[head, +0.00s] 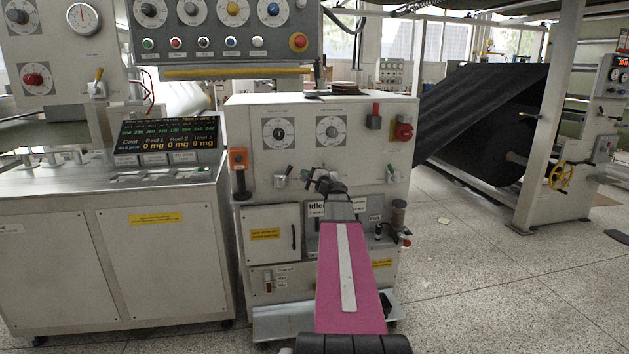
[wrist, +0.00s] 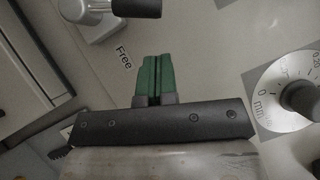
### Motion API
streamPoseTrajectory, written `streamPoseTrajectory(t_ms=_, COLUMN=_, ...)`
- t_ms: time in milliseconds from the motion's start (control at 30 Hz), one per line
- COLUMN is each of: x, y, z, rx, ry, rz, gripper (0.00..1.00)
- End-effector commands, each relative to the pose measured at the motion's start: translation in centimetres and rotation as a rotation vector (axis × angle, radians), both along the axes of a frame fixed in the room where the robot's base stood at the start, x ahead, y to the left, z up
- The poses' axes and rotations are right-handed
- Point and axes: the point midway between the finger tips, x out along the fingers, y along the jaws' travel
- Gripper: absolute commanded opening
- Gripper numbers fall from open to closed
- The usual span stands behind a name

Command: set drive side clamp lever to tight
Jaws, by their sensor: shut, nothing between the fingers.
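In the wrist view a clamp lever with a silver hub (wrist: 85,12) and a dark handle (wrist: 137,7) is cut off by the top edge. A "Free" label (wrist: 123,57) is printed on the panel beside it. My gripper (wrist: 149,62) has green fingers, shut together and empty, apart from the handle in the picture. In the head view my gripper (head: 322,181) is in front of the pale cabinet, below its two dials. One small lever (head: 281,179) is left of it and another (head: 393,174) is right. I cannot tell which is the drive side one.
The pale cabinet (head: 250,110) carries a left dial (head: 278,133), a right dial (head: 333,132), a red button (head: 403,131) and an orange-topped device (head: 238,160). A dial (wrist: 290,95) is at the right in the wrist view. Open floor (head: 480,270) lies to the right.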

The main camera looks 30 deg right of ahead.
Motion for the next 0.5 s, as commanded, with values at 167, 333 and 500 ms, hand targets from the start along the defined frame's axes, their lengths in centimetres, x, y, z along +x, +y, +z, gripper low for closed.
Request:
streamPoseTrajectory(t_ms=167, x=0.8, y=2.1, z=0.8, rx=0.000, ry=-0.001, rz=0.002, gripper=0.00)
streamPoseTrajectory(t_ms=333, x=1.1, y=2.7, z=1.1, rx=0.000, ry=-0.001, rz=0.001, gripper=0.00)
streamPoseTrajectory(t_ms=500, x=1.2, y=2.8, z=1.1, rx=0.000, ry=-0.001, rz=0.000, gripper=0.00)
